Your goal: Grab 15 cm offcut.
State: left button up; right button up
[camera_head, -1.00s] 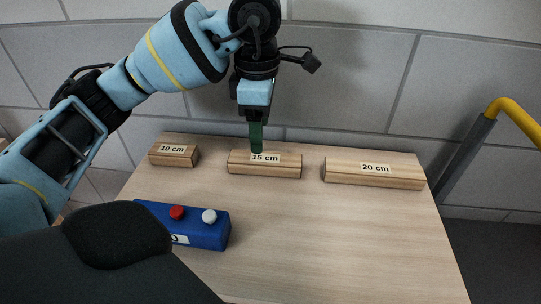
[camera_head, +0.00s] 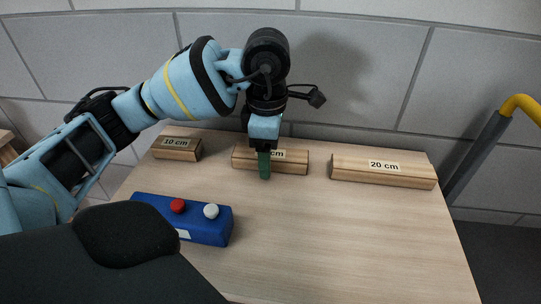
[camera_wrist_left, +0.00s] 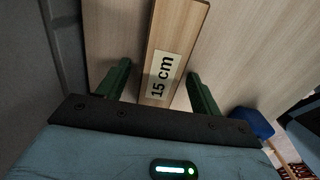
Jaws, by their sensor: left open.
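The 15 cm offcut (camera_head: 296,164) is a light wooden batten with a white label, lying near the back of the table between two other battens. My left gripper (camera_head: 264,165) is over its middle in the head view and hides part of the label. In the left wrist view the offcut (camera_wrist_left: 178,30) passes between two open green fingers (camera_wrist_left: 160,90), with a gap on each side. The gripper is open and not closed on it. My right gripper is not in view.
The 10 cm batten (camera_head: 176,150) lies to the left and the 20 cm batten (camera_head: 383,172) to the right. A blue box (camera_head: 205,227) with a red and a white button stands at the front left. The table's (camera_head: 340,245) middle and right are clear. A wall is behind.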

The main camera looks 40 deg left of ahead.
pick_arm(q)
jog(key=c, duration=1.1)
jog(key=shift+r, duration=0.15)
notch_tip(320, 180, up, 9)
jog(key=shift+r+p, duration=0.1)
jog(key=shift+p, duration=1.05)
jog(key=shift+r, duration=0.3)
